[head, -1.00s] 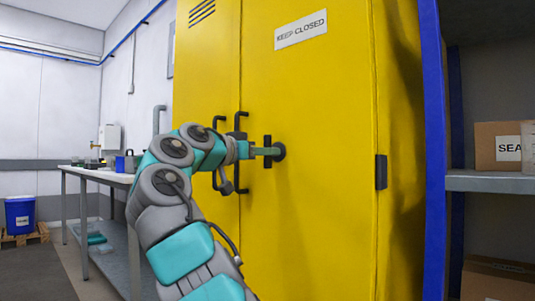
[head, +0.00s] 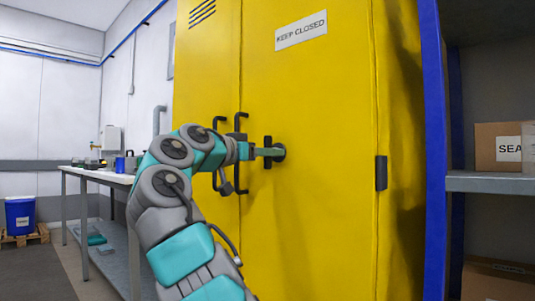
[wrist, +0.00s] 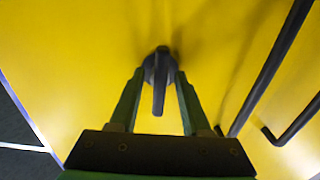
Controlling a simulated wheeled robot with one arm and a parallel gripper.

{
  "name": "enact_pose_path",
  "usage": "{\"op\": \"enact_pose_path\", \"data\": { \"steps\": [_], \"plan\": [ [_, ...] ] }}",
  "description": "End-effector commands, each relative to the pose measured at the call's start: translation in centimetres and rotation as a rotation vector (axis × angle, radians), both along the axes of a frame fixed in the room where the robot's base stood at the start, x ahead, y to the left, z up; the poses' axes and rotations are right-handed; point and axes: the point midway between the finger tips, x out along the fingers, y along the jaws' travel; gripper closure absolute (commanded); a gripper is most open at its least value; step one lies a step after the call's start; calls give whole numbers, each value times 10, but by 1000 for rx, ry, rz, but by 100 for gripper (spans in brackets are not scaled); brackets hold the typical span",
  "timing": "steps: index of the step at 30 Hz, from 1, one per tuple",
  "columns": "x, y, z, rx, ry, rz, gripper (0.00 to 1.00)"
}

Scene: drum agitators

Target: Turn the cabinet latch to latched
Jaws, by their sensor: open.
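The yellow cabinet (head: 320,200) has a dark latch (head: 267,140) on its right door, right of the door handles. Its bar looks upright in the head view. In the wrist view the latch (wrist: 160,85) is a dark round base with a straight bar along the picture's vertical, between my fingers. My gripper (head: 270,152) reaches the latch from the left. In the wrist view my gripper (wrist: 160,88) is open, with one green finger on each side of the bar and visible gaps. The near finger covers the bar's middle in the head view.
Black door handles (head: 238,150) stand close to my wrist, left of the latch; they also show in the wrist view (wrist: 270,75). A grey shelf (head: 490,182) with boxes stands at the right. A workbench (head: 100,175) stands at the left.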

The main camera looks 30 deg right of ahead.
Motion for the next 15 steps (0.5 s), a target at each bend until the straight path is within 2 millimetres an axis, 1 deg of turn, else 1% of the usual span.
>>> {"op": "enact_pose_path", "data": {
  "steps": [5,8,11,15],
  "plan": [
    [-1,4,0,0,0,0,52],
    [-4,12,0,-1,0,1,52],
    [-9,24,1,-3,-1,1,52],
    [-17,46,2,-4,-1,2,52]
  ]
}}
